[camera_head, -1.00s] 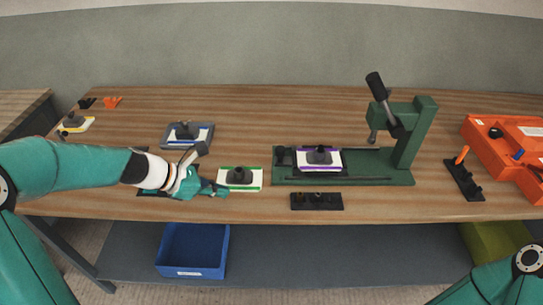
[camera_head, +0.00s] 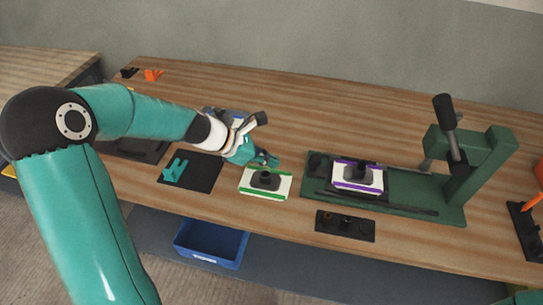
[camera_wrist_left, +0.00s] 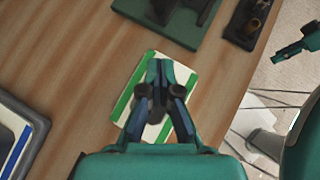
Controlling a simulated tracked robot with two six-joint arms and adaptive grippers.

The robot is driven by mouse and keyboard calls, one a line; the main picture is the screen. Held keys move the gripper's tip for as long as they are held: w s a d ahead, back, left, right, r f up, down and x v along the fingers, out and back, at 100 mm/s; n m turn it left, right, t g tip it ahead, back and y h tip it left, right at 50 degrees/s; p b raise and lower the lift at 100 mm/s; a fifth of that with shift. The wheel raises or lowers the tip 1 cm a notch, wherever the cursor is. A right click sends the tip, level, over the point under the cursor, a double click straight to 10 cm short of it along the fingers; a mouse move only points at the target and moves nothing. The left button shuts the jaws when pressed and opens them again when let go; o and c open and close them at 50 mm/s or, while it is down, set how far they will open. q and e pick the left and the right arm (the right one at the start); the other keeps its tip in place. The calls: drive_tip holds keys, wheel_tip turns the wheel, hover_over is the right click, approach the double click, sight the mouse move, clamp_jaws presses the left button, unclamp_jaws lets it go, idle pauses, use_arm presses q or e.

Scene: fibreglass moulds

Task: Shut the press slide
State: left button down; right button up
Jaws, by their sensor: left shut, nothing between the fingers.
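The green press (camera_head: 470,165) stands at the right of the bench, its dark lever (camera_head: 445,112) raised. Its slide, with a purple-striped white plate and dark mould (camera_head: 357,178) on it, is at the left end of the long green base (camera_head: 420,195), clear of the press column. My left gripper (camera_head: 268,161) is shut and empty, just above a green-striped plate with a dark knob (camera_head: 265,181). In the left wrist view its fingers (camera_wrist_left: 158,68) overlap this plate (camera_wrist_left: 140,75); contact cannot be told. My right gripper (camera_wrist_left: 288,50) shows partly at that view's right edge.
A black holder (camera_head: 345,225) with small pegs lies in front of the press. A blue-striped plate (camera_wrist_left: 14,150) lies left of my gripper. A dark mat (camera_head: 203,174) bears a teal piece. A blue bin (camera_head: 210,245) is below the bench.

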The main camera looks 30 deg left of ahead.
sight(311, 170)
use_arm(q)
drive_tip(key=x, duration=0.7)
drive_tip(key=shift+w+d+f, duration=0.1)
drive_tip(key=shift+f, duration=0.05)
drive_tip(key=shift+w+d, duration=0.9)
drive_tip(key=shift+w+d+p, duration=0.4)
drive_tip(key=shift+w+d, duration=0.05)
drive_tip(key=shift+d, duration=0.05)
use_arm(e)
drive_tip(key=shift+r, duration=0.3)
